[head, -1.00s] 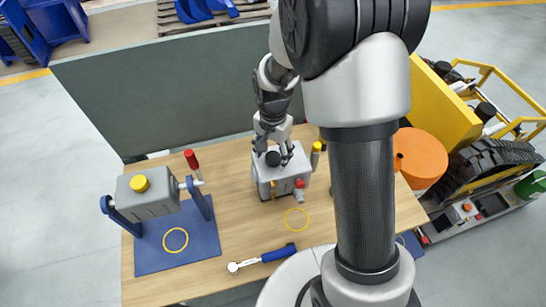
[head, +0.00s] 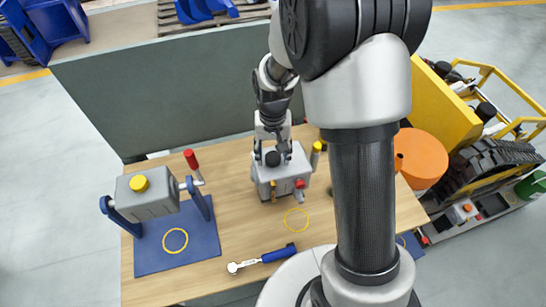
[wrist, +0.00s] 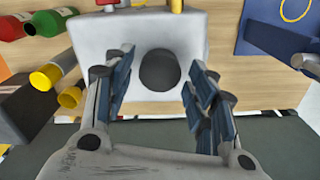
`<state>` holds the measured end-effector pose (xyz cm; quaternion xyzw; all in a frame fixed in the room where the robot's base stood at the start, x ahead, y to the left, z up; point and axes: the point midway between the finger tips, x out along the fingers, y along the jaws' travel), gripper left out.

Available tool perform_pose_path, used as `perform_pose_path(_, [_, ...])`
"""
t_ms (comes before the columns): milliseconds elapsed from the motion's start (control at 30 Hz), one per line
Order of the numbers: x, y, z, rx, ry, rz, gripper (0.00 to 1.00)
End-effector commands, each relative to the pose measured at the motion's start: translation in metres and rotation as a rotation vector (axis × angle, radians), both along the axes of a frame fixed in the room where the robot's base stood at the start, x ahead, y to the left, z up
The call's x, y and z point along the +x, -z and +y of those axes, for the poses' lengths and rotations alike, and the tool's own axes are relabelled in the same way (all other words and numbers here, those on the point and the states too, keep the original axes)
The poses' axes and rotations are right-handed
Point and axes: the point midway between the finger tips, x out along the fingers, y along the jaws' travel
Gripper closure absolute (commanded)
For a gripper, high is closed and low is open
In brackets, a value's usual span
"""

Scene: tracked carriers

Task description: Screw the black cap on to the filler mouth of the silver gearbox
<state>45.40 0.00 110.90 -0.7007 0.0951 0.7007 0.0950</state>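The silver gearbox (head: 284,182) is a box on the wooden table. The black cap (head: 272,158) sits on its top face, upright as far as I can tell; the mouth under it is hidden. In the wrist view the cap (wrist: 159,70) shows as a dark round top above the pale gearbox face (wrist: 100,38). My gripper (head: 272,152) is over the gearbox, with one finger on each side of the cap. In the wrist view my gripper (wrist: 158,95) is open, with clear gaps between its blue finger pads and the cap.
A grey unit with a yellow cap (head: 139,184) hangs in a blue stand on a blue mat (head: 180,255) at left. A blue-handled wrench (head: 262,258) lies at the table's front.

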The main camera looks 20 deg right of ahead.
Motion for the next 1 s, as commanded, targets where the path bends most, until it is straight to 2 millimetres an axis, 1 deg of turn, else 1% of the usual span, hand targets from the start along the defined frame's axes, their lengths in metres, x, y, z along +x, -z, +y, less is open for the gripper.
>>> perform_pose_path(33, [0.0000, 0.0000, 0.0000, 0.000, 0.000, 0.000, 0.55])
perform_pose_path(67, [0.0000, 0.0000, 0.0000, 0.000, 0.000, 0.000, 0.57])
perform_pose_path(433, [0.0000, 0.0001, 0.0000, 0.000, 0.002, 0.000, 0.81])
perform_pose_path(533, [0.0000, 0.0001, 0.0000, 0.000, 0.054, 0.000, 0.81])
perform_pose_path(667, [0.0000, 0.0003, 0.0000, 0.000, 0.243, 0.000, 0.81])
perform_pose_path(900, [0.0000, 0.0002, 0.0000, 0.000, 0.629, 0.000, 0.81])
perform_pose_path(1000, [0.0000, 0.0002, 0.0000, 0.000, 0.761, 0.000, 0.81])
